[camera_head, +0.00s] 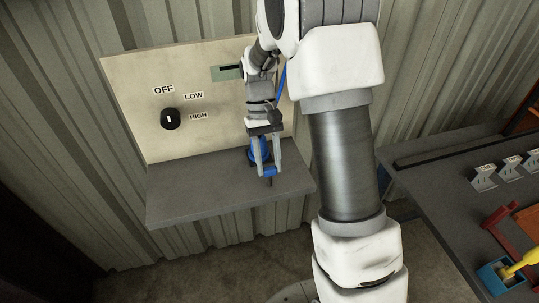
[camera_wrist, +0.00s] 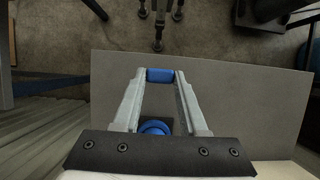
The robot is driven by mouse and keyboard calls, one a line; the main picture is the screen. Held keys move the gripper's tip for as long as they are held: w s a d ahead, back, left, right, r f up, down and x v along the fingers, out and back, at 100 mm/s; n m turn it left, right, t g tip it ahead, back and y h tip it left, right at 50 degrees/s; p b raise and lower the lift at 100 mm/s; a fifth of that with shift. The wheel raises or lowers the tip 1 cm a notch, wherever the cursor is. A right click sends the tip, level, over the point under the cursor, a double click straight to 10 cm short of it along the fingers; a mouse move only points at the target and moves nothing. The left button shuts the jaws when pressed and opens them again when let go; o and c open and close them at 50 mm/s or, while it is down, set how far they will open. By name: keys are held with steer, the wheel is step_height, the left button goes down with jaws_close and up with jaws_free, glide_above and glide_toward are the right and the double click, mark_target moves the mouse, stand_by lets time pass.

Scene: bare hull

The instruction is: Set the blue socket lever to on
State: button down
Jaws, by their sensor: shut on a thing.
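The blue socket (camera_head: 257,152) is on the grey shelf, near the right part of the panel; in the wrist view its round blue body (camera_wrist: 154,127) shows between my fingers. Its blue lever handle (camera_head: 270,172) points out from the socket toward the shelf's front edge. My gripper (camera_head: 267,169) points down over the shelf and is shut on the handle. In the wrist view the handle (camera_wrist: 160,75) lies between both fingertips. My fingers partly hide the socket, and I see no on or off marks on it.
A beige panel (camera_head: 137,103) behind the shelf (camera_head: 200,190) carries a black knob (camera_head: 170,119) with OFF, LOW and HIGH labels. The shelf's left part is clear. At right, a dark table (camera_head: 440,190) holds several labelled grey holders, a blue box (camera_head: 489,278) and a yellow tool.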

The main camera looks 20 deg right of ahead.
steer(key=shift+w+g+p, duration=0.4)
steer(key=shift+p, duration=0.2)
steer(key=shift+c, duration=2.2)
jaws_free()
steer(key=shift+r, duration=0.55)
steer(key=s+d+r+b, duration=0.2)
steer(key=s+d+r, duration=0.4)
steer(key=d+r, duration=0.4)
